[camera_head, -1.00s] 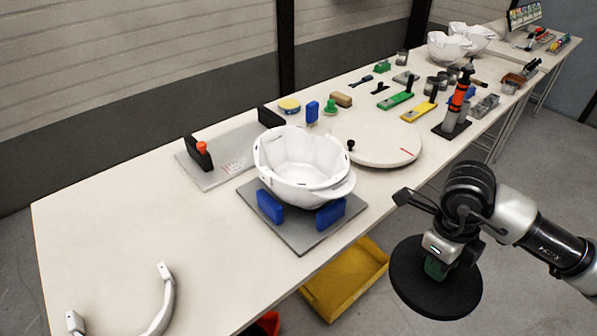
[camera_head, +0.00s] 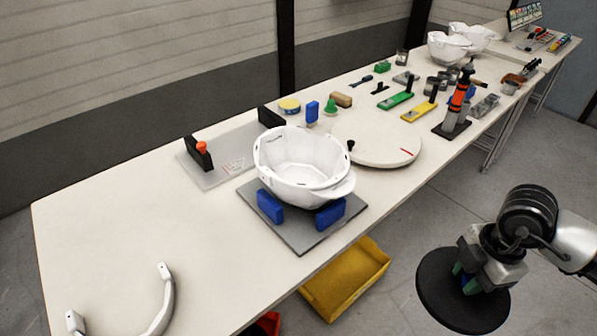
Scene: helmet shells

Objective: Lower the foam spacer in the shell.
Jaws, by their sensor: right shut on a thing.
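The white helmet shell (camera_head: 303,172) sits open side up on a grey plate with blue blocks (camera_head: 270,205), at the middle of the table. Its visible inside looks empty. My right gripper (camera_head: 468,284) is at the lower right, off the table's front edge. It is shut on a round, flat black disc (camera_head: 440,303), which looks like the foam spacer. Green shows between the fingers and the disc. The disc is well apart from the shell, to its right and nearer to me. My left gripper is not in view.
A white turntable (camera_head: 375,145) stands just behind the shell. A grey plate with black uprights (camera_head: 215,178) is at its left. A curved white band (camera_head: 160,308) lies at the front left. A yellow bin (camera_head: 345,285) is below the table's edge.

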